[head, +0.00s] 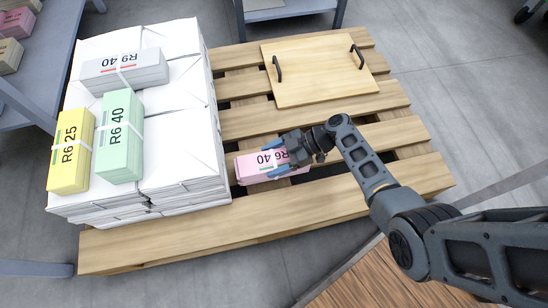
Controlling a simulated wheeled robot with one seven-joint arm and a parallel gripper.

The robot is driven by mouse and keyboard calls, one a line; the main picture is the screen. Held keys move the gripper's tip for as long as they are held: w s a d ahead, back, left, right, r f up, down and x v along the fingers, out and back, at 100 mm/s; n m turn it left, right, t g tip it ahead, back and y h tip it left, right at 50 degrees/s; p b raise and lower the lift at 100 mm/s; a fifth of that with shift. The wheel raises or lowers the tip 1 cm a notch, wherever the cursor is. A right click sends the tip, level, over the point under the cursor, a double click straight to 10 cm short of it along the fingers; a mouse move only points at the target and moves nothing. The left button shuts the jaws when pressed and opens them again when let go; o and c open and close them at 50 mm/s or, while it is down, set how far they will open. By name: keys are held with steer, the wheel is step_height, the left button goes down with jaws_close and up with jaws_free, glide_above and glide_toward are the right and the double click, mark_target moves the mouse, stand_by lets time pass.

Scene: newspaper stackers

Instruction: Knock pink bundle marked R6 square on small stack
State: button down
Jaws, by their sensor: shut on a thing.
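The pink bundle marked R6 40 (250,169) is low over the pallet, just right of the white stack, its long side running left to right. My gripper (275,163) is shut on the pink bundle, with a blue finger along its near side. Part of the bundle's top is hidden by my gripper. I cannot tell whether it touches the slats. White wrapped stacks (185,150) stand on the left of the pallet. On them lie a yellow bundle marked R6 25 (71,160), a green bundle marked R6 40 (119,140) and a grey bundle marked R9 40 (124,74).
The wooden pallet (190,245) has gaps between its slats. A light board with two black handles (318,75) lies at its back right. A grey table (50,60) with more bundles stands at the left. Another grey table (287,12) is at the back.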

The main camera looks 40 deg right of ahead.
mark_target(263, 162)
steer(key=shift+w+a+r+b, duration=0.1)
steer(key=shift+w+a+b, duration=0.2)
steer(key=shift+a, duration=0.5)
steer(key=shift+w+a+b, duration=0.15)
steer(key=shift+w+a, duration=0.25)
steer(key=shift+a, duration=0.35)
stand_by(1.8)
steer(key=shift+d, duration=0.1)
steer(key=shift+s+d+b, duration=0.2)
steer(key=shift+s+d, duration=0.15)
steer(key=shift+d, duration=0.5)
steer(key=shift+s+d+b, duration=0.2)
steer(key=shift+s+d, duration=0.15)
steer(key=shift+d, duration=0.45)
steer(key=shift+r, duration=0.1)
steer(key=shift+r+p, duration=2.4)
steer(key=shift+r, duration=0.5)
